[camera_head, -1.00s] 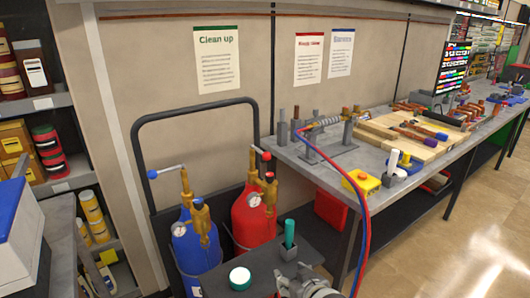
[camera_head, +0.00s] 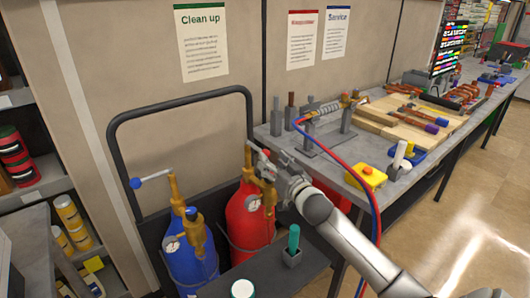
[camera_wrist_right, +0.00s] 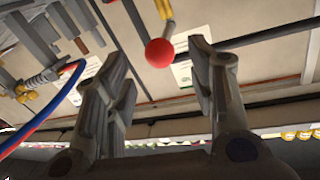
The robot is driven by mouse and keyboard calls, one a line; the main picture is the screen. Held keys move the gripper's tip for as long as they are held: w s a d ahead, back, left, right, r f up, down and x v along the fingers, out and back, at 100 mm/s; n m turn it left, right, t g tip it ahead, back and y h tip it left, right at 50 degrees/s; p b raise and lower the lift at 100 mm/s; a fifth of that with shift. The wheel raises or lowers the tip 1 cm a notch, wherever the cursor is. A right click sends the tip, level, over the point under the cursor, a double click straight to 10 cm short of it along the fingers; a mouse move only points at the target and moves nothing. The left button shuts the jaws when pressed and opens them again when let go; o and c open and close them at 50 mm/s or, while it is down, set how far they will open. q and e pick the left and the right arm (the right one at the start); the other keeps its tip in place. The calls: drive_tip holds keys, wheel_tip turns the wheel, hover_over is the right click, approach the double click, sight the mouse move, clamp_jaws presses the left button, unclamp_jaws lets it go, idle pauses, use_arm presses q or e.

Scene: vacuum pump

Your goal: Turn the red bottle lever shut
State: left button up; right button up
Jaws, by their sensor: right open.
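The red bottle (camera_head: 247,225) stands in the black cart with a brass valve on top. In the right wrist view the lever's red ball knob (camera_wrist_right: 160,53) shows at the end of a thin metal rod. There my right gripper's two fingers are spread, and the knob appears in the gap between the fingertips, seemingly not clamped. My left gripper is not in view.
The blue bottle (camera_head: 192,260) stands left of the red one, with a blue-knobbed lever (camera_head: 136,183) pointing left. The cart's black handle (camera_head: 182,106) rises behind. A workbench (camera_head: 365,195) with tools is at right; red and blue hoses (camera_head: 374,205) hang from it.

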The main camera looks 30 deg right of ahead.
sight(268, 156)
drive_tip(key=w, duration=0.3)
drive_tip(key=shift+w+d+r+p, duration=0.1)
drive_tip(key=shift+w+d+p, duration=0.1)
drive_tip(key=shift+w+p, duration=0.1)
drive_tip(key=shift+w, duration=0.35)
drive_tip(key=shift+w+d, duration=0.1)
drive_tip(key=shift+w, duration=0.45)
drive_tip(key=c, duration=0.5)
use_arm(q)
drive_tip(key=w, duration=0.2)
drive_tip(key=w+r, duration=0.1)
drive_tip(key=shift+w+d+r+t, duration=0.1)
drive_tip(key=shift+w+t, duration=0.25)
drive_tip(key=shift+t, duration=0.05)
use_arm(e)
clamp_jaws()
